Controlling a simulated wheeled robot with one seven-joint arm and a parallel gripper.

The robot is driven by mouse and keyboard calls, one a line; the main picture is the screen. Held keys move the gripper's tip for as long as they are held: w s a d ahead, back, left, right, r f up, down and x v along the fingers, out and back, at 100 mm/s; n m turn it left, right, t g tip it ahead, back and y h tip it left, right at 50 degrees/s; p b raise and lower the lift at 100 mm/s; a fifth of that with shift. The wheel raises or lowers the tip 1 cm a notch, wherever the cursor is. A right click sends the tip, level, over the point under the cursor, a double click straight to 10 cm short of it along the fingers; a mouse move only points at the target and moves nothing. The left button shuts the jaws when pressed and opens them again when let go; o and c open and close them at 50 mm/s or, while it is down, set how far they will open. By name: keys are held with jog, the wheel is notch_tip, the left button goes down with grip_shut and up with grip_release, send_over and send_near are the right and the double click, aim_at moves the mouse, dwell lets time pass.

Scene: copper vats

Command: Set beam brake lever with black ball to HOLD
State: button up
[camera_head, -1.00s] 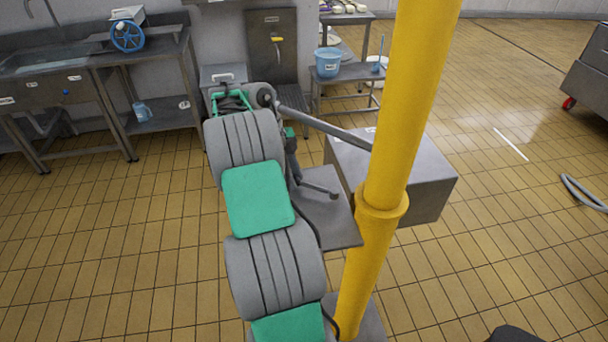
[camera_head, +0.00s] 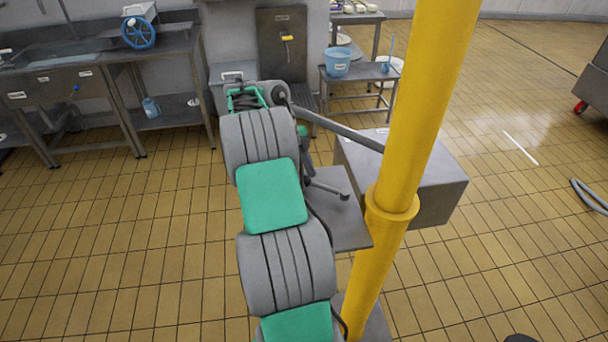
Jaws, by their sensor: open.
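My arm, grey with green pads, reaches away from me, and my gripper (camera_head: 246,98) appears as a small green frame at its far end, open and partly hidden. Just right of it is a dark ball-like end (camera_head: 280,94) on a grey bar (camera_head: 335,126), which slants down to the yellow post (camera_head: 415,110). This looks like the brake lever, but I cannot be sure. A second thin grey rod with a small dark knob (camera_head: 344,196) lies lower, over a grey plate (camera_head: 345,220). I cannot read a HOLD mark or tell whether my gripper touches anything.
The thick yellow post stands right of my arm. A grey box (camera_head: 440,190) is behind it. A blue bucket (camera_head: 336,63) is on a low stand.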

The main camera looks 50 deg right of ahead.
jog(key=p+v, duration=0.6)
jog(key=v, duration=0.1)
jog(key=shift+r, duration=0.35)
jog(key=shift+w, duration=0.15)
